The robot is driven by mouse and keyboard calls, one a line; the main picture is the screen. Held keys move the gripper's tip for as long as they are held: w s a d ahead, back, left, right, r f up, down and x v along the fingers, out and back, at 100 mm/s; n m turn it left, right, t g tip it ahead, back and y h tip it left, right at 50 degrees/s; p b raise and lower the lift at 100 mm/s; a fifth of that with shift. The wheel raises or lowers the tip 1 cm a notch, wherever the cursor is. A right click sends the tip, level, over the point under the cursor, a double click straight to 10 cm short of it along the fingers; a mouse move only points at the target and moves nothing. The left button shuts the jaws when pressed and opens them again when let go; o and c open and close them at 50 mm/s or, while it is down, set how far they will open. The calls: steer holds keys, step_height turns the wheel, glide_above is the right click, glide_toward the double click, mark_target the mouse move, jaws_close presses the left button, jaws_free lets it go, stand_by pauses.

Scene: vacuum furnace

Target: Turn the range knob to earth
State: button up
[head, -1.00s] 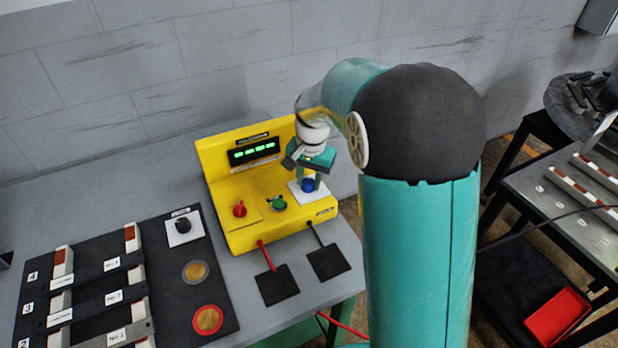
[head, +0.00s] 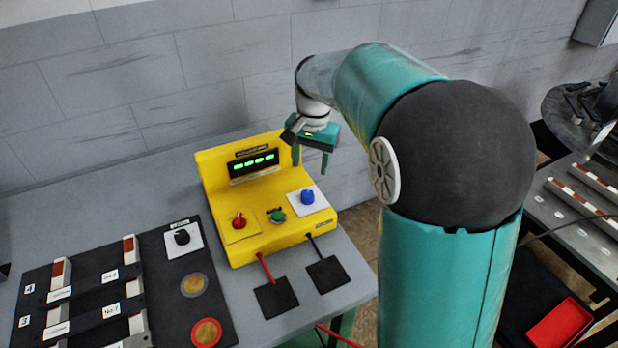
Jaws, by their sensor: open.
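A yellow instrument box (head: 272,235) with a green lit display (head: 253,163) stands on the grey bench. Its sloping front carries a red knob (head: 239,222), a small green knob (head: 277,215) and a blue knob (head: 307,197) on a white plate. Which of them is the range knob, and their markings, are too small to read. My gripper (head: 311,165) is open, with its fingers pointing down. It hangs above the blue knob, clear of it and empty.
Red and black leads run from the box to two black pads (head: 276,297) (head: 328,274) at its front. A black board (head: 170,305) with a black knob (head: 182,237), two discs and labelled bars lies left. A second table (head: 565,230) stands right.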

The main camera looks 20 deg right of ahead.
steer(key=shift+d+r, duration=0.1)
steer(key=shift+r, duration=1.85)
steer(key=shift+s, duration=0.1)
steer(key=s+r+n+t, duration=0.1)
steer(key=s+n+t, duration=0.4)
steer(key=s, duration=1.9)
steer(key=shift+s+a+n, duration=0.35)
steer(key=shift+a+n, duration=0.05)
steer(key=shift+n, duration=0.7)
steer(key=shift+c, duration=0.2)
